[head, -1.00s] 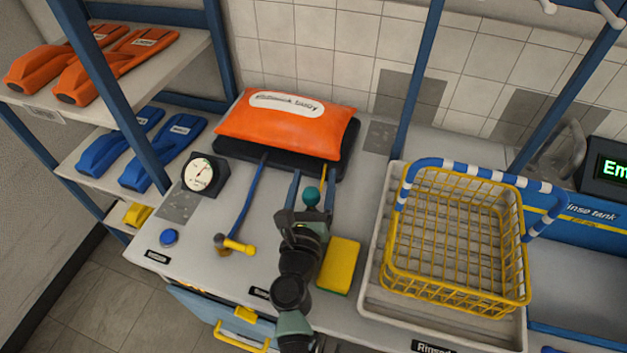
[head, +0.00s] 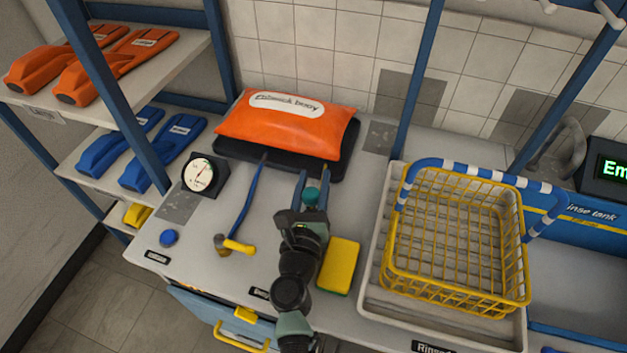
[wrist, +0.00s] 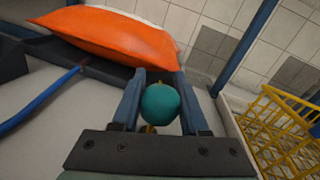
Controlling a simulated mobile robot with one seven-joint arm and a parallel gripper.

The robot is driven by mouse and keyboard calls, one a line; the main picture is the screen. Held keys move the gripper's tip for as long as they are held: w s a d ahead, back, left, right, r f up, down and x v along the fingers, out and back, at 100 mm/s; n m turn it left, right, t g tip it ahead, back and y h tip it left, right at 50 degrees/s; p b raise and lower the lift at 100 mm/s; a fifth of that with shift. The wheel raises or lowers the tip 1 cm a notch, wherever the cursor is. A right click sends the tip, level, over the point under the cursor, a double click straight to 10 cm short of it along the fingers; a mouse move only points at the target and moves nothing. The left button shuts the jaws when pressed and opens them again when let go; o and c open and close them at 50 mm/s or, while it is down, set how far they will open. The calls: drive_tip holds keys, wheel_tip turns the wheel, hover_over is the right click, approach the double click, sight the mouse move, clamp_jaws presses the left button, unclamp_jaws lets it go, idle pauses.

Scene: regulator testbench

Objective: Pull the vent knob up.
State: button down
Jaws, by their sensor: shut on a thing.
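The vent knob is a teal ball (head: 311,195) at the back middle of the bench, in front of the orange buoy. In the wrist view the knob (wrist: 160,104) sits between the two blue fingers, with a bit of yellow below it. My gripper (head: 314,180) reaches in from the front and is shut on the knob, a finger on either side. It also shows in the wrist view (wrist: 160,78). The knob's lower part and its mount are mostly hidden by my gripper.
The orange buoy (head: 285,120) lies on a black pad just behind. A gauge (head: 203,175), a blue hose (head: 247,200) and a yellow-handled fitting (head: 238,245) are left. A sponge (head: 339,267) and a yellow basket (head: 455,240) are right.

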idle(0.8)
wheel_tip(320, 180, up, 3)
drive_tip(key=p, duration=0.3)
drive_tip(key=shift+r, duration=0.15)
drive_tip(key=shift+c, duration=2)
unclamp_jaws()
drive_tip(key=shift+r, duration=0.1)
drive_tip(key=s+a, duration=0.2)
drive_tip(key=s, duration=1)
drive_tip(key=shift+s, duration=0.4)
